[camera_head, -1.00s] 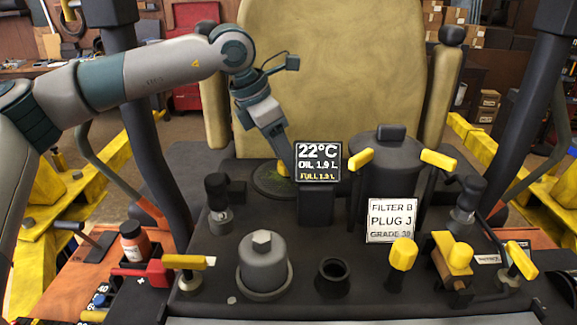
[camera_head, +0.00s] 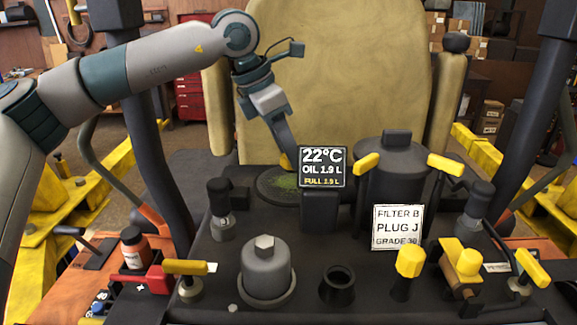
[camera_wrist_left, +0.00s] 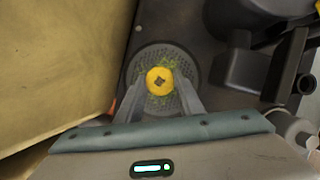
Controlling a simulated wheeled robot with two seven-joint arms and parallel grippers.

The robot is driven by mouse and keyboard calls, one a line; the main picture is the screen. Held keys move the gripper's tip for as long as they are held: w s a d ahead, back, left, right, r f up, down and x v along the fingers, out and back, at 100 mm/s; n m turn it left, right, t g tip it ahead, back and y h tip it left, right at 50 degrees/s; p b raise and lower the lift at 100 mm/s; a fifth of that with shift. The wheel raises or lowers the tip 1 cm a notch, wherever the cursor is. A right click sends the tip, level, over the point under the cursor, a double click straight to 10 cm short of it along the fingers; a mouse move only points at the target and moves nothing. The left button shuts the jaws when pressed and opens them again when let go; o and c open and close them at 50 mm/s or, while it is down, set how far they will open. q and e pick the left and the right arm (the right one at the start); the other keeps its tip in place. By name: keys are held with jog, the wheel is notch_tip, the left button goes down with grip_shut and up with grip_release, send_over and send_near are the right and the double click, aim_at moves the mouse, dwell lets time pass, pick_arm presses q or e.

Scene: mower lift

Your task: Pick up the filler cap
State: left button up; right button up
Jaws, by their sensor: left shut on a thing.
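The filler cap (camera_wrist_left: 160,81) is a round yellow disc with a dark square mark in its middle. In the left wrist view it lies between the two fingers of my left gripper (camera_wrist_left: 158,95), which is shut on it. In the head view only a small yellow part of the cap (camera_head: 284,161) shows beside the fingertips, behind the display. The cap is above a dark round mesh tray (camera_head: 272,184) with green clippings. The gap beneath it is hard to judge. My right gripper is not in view.
A display (camera_head: 322,166) stands just in front of the left fingertips. An open black neck (camera_head: 338,284) stands at the front, between a grey canister (camera_head: 266,270) and a yellow-topped knob (camera_head: 410,262). The tan seat (camera_head: 345,80) rises close behind the gripper.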

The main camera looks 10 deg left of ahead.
pick_arm(q)
notch_tip(320, 180, up, 6)
jog(key=b, duration=0.2)
jog(key=shift+r+b, duration=0.1)
jog(key=shift+b, duration=0.2)
jog(key=shift+r, duration=0.5)
jog(key=shift+s+f, duration=0.1)
jog(key=shift+f, duration=0.05)
